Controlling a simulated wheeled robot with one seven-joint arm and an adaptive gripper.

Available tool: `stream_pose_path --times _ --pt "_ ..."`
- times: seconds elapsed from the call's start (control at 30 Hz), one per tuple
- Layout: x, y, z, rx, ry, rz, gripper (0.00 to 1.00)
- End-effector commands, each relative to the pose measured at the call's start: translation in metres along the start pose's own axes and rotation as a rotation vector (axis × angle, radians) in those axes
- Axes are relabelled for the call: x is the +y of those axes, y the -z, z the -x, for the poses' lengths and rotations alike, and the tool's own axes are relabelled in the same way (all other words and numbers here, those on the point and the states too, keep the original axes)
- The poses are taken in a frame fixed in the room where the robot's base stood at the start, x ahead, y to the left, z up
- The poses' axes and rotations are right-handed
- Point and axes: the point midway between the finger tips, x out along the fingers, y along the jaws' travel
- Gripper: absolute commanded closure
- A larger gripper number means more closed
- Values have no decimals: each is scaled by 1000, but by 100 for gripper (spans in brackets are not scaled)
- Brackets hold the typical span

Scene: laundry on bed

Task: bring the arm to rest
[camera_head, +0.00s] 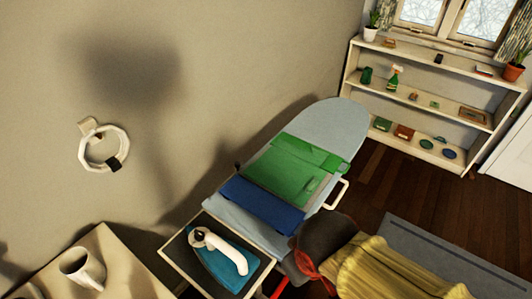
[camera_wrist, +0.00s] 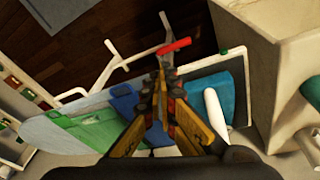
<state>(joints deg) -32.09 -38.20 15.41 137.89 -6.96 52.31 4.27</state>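My gripper (camera_wrist: 160,80) shows in the wrist view. Its two yellow, black and red fingers converge and lie close together at the tips, with nothing seen between them. It points down over the near side of the ironing board (camera_wrist: 50,133). In the head view I cannot make out my gripper for certain. The board's pale top (camera_head: 335,122) carries folded green cloth (camera_head: 290,165) and folded blue cloth (camera_head: 262,203). A white iron (camera_head: 222,248) rests on a dark tray at its lower-left end.
A white mug (camera_head: 82,268) stands on a beige cabinet (camera_head: 122,250) at the lower left. A white shelf unit (camera_head: 440,105) with small items stands under the window. A pale ring (camera_head: 103,148) hangs on the wall. Dark wooden floor (camera_head: 405,190) lies open between board and shelf.

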Motion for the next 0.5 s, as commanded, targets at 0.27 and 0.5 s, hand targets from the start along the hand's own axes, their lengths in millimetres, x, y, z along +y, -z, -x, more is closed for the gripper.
stream_pose_path --times 0.27,0.5 --pt "64 4 68 169 -6 -305 100" --pt "114 -7 103 239 -84 -490 100"
